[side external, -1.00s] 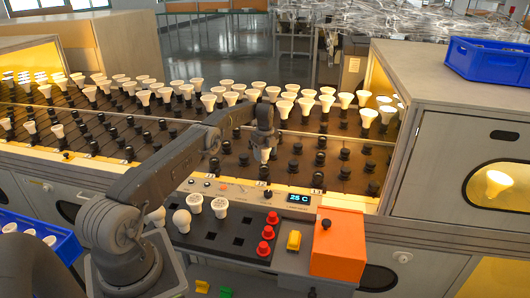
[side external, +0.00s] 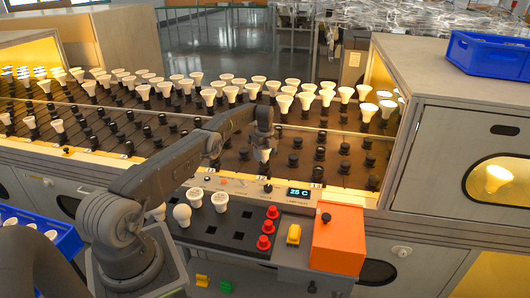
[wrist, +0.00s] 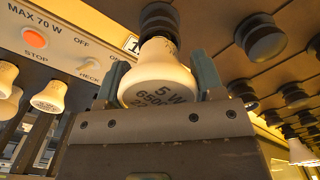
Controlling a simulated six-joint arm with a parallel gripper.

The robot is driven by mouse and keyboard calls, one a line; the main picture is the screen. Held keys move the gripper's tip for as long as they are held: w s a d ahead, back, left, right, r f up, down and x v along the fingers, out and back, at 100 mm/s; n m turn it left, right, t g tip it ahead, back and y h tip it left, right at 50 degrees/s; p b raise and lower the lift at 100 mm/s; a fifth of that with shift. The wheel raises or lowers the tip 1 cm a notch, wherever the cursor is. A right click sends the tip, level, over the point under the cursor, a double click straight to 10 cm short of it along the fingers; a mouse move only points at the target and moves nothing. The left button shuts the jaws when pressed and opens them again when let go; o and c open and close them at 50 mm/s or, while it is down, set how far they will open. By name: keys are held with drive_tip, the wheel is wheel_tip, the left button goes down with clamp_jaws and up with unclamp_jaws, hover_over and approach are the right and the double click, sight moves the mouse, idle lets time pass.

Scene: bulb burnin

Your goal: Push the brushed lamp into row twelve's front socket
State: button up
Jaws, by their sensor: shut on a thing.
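The lamp (wrist: 158,75) between my fingers has a white body, and its flat face reads "5 W" and "650". My gripper (wrist: 160,82) is shut on it, one finger on each side. In the side view my gripper (side external: 262,138) points down over the front of the socket bench, with the lamp (side external: 262,155) below it. A dark ribbed socket (wrist: 160,18) lines up with the lamp's narrow end. The lamp's base is hidden there, so I cannot tell how deep it sits. A partly hidden row label (wrist: 131,45) is beside it.
Empty dark sockets (wrist: 261,38) stand close by. White lamps (side external: 285,101) fill sockets farther back. A control strip with a temperature display (side external: 299,194) runs along the front. Loose lamps (side external: 194,196) stand in a dark holder, with an orange box (side external: 338,240) to its right.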

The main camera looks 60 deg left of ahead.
drive_tip(key=shift+f, duration=0.3)
drive_tip(key=o, duration=1)
wheel_tip(320, 180, up, 14)
